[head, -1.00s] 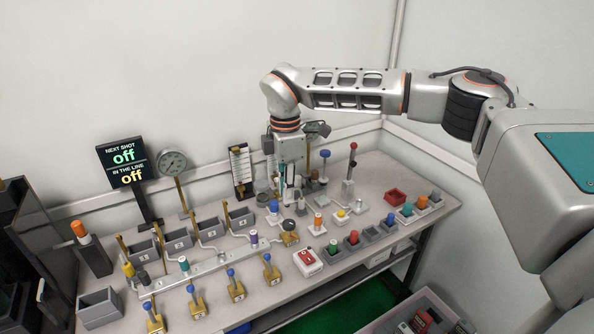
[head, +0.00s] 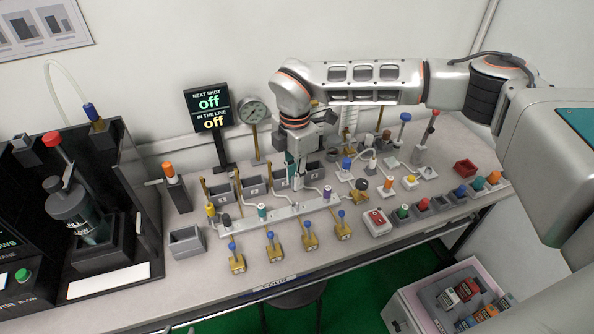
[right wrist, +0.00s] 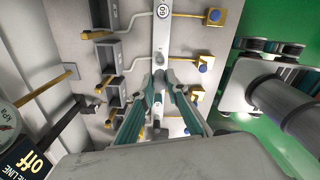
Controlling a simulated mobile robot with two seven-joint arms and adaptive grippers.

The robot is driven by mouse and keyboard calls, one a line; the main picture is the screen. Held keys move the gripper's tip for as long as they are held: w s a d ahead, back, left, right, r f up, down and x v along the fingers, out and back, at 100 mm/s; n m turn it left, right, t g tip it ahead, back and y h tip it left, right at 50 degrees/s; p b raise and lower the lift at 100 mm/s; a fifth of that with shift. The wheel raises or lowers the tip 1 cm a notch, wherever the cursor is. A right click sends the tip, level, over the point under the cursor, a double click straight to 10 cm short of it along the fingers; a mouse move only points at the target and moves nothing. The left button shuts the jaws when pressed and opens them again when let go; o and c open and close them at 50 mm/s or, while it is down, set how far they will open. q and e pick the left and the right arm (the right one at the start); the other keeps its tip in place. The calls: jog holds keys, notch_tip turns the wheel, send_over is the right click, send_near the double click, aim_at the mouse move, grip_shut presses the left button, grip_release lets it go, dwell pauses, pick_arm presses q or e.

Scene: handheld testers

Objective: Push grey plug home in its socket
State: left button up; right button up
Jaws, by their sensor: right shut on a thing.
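My right gripper (head: 297,186) points down over the pale rail (head: 281,215) on the bench, between a teal-topped plug (head: 262,212) and a purple-topped plug (head: 327,192). In the right wrist view its teal fingers (right wrist: 160,84) are shut on a small grey piece (right wrist: 159,76), which I take for the grey plug. The fingers hide most of it. It is at or just above the rail; I cannot tell how deep it sits, and its socket is hidden. My left gripper is not in view.
Grey bins (head: 254,187) stand behind the rail, with thin brass posts between them. Blue-knobbed brass levers (head: 271,246) line its front. A dark-topped plug (head: 225,220) and a yellow plug (head: 210,209) stand at its left end. A black dial (head: 361,185) is at the right end.

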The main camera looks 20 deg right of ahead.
jog(key=shift+f, duration=0.1)
jog(key=shift+f+b, duration=0.3)
jog(key=shift+f, duration=0.15)
jog(key=shift+f+b, duration=0.8)
jog(key=shift+f, duration=0.95)
jog(key=shift+p, duration=0.35)
jog(key=shift+f+b, duration=0.6)
jog(key=shift+f, duration=0.95)
dwell(0.4)
